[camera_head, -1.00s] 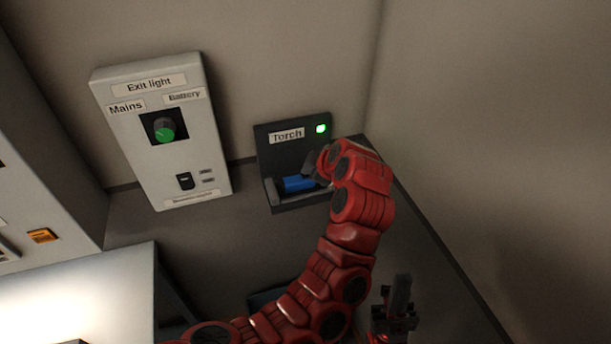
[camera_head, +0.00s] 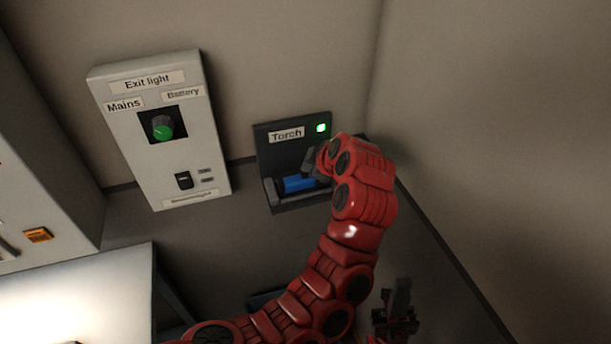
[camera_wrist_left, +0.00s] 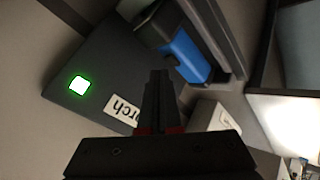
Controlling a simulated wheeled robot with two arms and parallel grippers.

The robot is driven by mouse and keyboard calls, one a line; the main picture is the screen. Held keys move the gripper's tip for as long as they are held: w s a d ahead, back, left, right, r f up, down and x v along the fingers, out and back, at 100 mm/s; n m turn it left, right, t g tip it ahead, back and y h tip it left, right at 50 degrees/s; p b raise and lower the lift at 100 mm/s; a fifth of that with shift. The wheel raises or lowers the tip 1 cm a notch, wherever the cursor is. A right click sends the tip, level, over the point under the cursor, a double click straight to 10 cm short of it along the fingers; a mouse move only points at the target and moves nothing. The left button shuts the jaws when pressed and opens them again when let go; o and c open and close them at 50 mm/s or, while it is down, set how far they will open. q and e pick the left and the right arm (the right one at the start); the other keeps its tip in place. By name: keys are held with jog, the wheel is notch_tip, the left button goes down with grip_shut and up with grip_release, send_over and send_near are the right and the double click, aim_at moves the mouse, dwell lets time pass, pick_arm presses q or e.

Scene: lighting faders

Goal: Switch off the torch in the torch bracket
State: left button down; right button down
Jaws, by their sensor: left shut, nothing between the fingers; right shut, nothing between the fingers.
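The torch bracket (camera_head: 264,148) is a dark holder on the wall with a "Torch" label and a lit green light (camera_head: 320,128). The blue torch (camera_head: 297,184) lies in its lower tray; its right part is hidden behind my left arm in the head view. In the left wrist view the torch (camera_wrist_left: 188,52) shows a blue body and a dark end. My left gripper (camera_wrist_left: 159,76) is shut and empty, its tips close to the torch; I cannot tell whether they touch. My right gripper (camera_head: 400,290) is shut and empty, low at right, away from the bracket.
A pale exit light panel (camera_head: 160,130) with a green knob (camera_head: 163,129) and a small dark switch (camera_head: 184,180) hangs left of the bracket. A lit white surface (camera_head: 80,295) is at lower left. The wall at right is bare.

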pick_arm(q)
jog(key=shift+r, duration=0.15)
notch_tip(320, 180, up, 6)
jog(key=shift+f+b, duration=0.1)
jog(key=shift+b, duration=0.2)
dwell(0.4)
jog(key=shift+s, duration=0.1)
